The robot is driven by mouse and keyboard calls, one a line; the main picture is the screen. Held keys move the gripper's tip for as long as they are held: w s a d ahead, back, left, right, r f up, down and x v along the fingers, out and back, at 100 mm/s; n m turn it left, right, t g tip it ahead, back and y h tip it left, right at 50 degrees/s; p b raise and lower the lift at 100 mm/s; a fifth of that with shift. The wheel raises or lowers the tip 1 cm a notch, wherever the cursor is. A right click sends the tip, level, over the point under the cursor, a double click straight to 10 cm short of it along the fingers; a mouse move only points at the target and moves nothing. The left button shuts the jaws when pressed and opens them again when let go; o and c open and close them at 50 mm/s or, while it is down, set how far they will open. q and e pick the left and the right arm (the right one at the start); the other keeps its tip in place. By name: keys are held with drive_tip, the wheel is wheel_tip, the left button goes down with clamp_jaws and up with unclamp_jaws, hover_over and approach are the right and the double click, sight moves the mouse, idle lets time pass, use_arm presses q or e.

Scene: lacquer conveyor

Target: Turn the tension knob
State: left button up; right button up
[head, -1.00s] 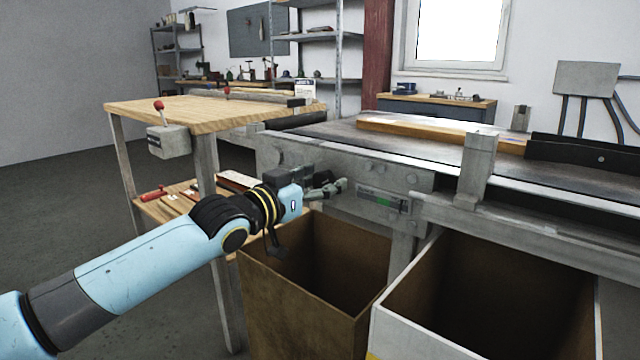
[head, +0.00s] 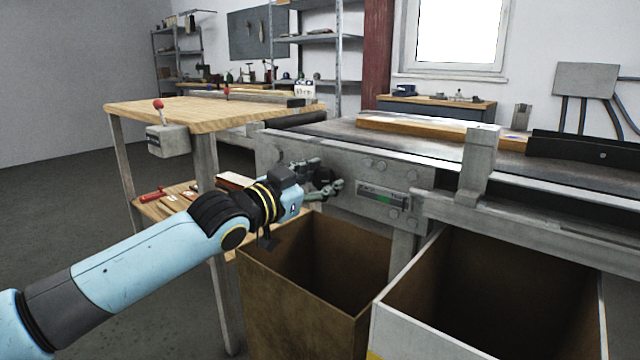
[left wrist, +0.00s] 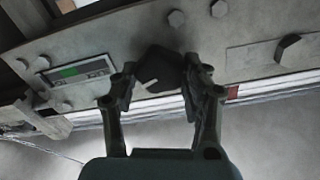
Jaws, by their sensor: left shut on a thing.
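The tension knob (left wrist: 157,72) is a dark, blocky knob on the conveyor's grey side plate, with a pale pointer mark on it. In the left wrist view it sits between the two fingers of my left gripper (left wrist: 160,88), which is shut on it. In the head view my left gripper (head: 328,187) reaches the side plate (head: 345,150), and its fingers mostly hide the knob. A gauge with a green patch (head: 380,198) is on the plate to the right of the gripper; it also shows in the left wrist view (left wrist: 75,70). My right gripper is not in view.
A brown open bin (head: 300,300) and a white-edged open bin (head: 420,335) stand below the conveyor. A wooden table (head: 190,112) with a red-knobbed lever box (head: 168,141) is at the left. A wooden board (head: 440,133) lies on the belt.

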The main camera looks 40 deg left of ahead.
use_arm(q)
drive_tip(key=shift+f+m, duration=0.2)
drive_tip(key=shift+m, duration=0.5)
drive_tip(key=shift+d+m+b, duration=0.1)
drive_tip(key=shift+m+b, duration=0.65)
drive_tip(key=shift+m, duration=0.65)
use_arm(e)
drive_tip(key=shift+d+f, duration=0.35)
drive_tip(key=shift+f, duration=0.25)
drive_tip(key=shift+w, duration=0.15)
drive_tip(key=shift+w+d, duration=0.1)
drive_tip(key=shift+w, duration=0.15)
use_arm(q)
drive_tip(key=o, duration=1.1)
drive_tip(key=shift+o, duration=0.2)
drive_tip(key=shift+r+m, duration=0.1)
drive_tip(key=shift+m, duration=0.2)
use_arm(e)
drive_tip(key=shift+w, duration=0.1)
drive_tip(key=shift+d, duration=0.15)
